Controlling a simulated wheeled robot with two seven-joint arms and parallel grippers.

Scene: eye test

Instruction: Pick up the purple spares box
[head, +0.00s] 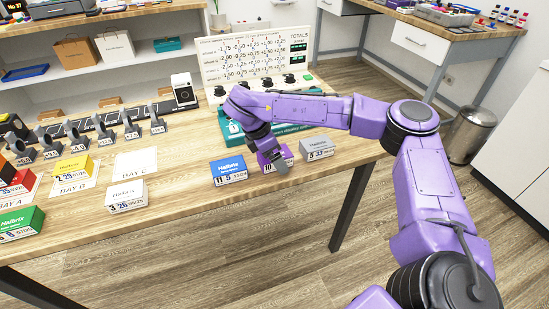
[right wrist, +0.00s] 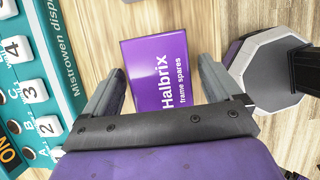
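The purple spares box (head: 264,161) stands on the wooden table near its front edge, between a blue box (head: 228,170) and a grey box (head: 316,148). My right gripper (head: 277,160) is over it from above and hides part of it in the head view. In the right wrist view the purple box (right wrist: 160,70), marked "Halbrix frame spares", shows between the two spread fingers of the right gripper (right wrist: 161,68). My left gripper is not in view.
A teal device (head: 240,132) stands close behind the purple box; it also fills the left of the right wrist view (right wrist: 45,80). A white box (head: 126,195), a yellow box (head: 72,167) and paper bay mats (head: 134,165) lie to the left.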

